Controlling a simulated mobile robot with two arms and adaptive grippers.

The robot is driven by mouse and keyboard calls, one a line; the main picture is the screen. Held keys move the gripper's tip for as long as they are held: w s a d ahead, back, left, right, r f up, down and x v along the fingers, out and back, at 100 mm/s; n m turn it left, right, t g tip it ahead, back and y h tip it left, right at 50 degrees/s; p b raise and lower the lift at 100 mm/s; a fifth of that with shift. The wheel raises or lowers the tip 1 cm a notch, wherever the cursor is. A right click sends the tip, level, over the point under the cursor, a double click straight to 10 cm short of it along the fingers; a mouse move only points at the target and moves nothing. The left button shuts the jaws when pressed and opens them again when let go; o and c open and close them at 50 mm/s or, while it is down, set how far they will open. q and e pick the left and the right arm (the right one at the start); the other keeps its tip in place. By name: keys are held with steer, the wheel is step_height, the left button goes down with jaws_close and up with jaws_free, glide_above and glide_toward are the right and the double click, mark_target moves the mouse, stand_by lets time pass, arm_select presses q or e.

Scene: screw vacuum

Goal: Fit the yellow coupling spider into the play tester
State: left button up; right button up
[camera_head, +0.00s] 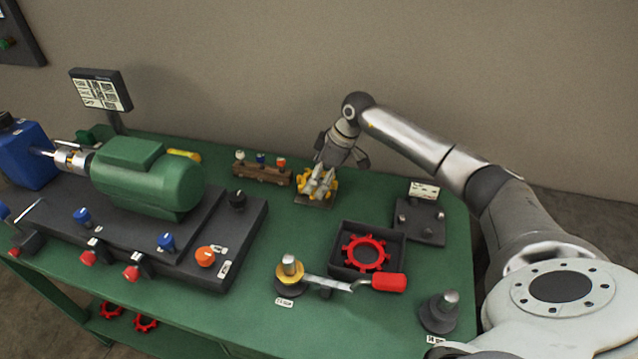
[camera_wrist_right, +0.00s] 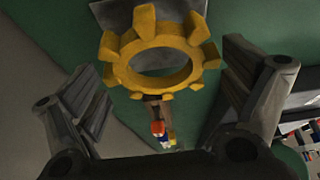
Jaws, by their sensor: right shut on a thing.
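The yellow coupling spider (camera_wrist_right: 160,62), a toothed ring, shows between the fingers of my right gripper (camera_wrist_right: 185,90) in the right wrist view. In the head view the right gripper (camera_head: 319,180) points down at the back middle of the green bench, with yellow parts (camera_head: 331,185) at its fingers, over a small dark pad (camera_head: 316,204). The gripper is shut on the spider; the finger contact is hard to see. No legible label picks out the play tester; a dark round stand (camera_head: 289,284) with a brass top and a red-handled lever (camera_head: 388,282) stands at the front middle. My left gripper is out of view.
A dark tray (camera_head: 340,265) holds a red toothed ring (camera_head: 367,253). A dark plate with pegs (camera_head: 420,222) and a dark stand (camera_head: 438,315) are at right. A wooden rack (camera_head: 262,174) stands left of the gripper. A green motor (camera_head: 147,174) fills the left.

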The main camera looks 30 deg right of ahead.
steer(key=s+a+r, duration=0.8)
steer(key=s+r, duration=0.2)
steer(key=s, duration=0.1)
steer(key=shift+s+r+p, duration=0.25)
steer(key=shift+r+p, duration=0.05)
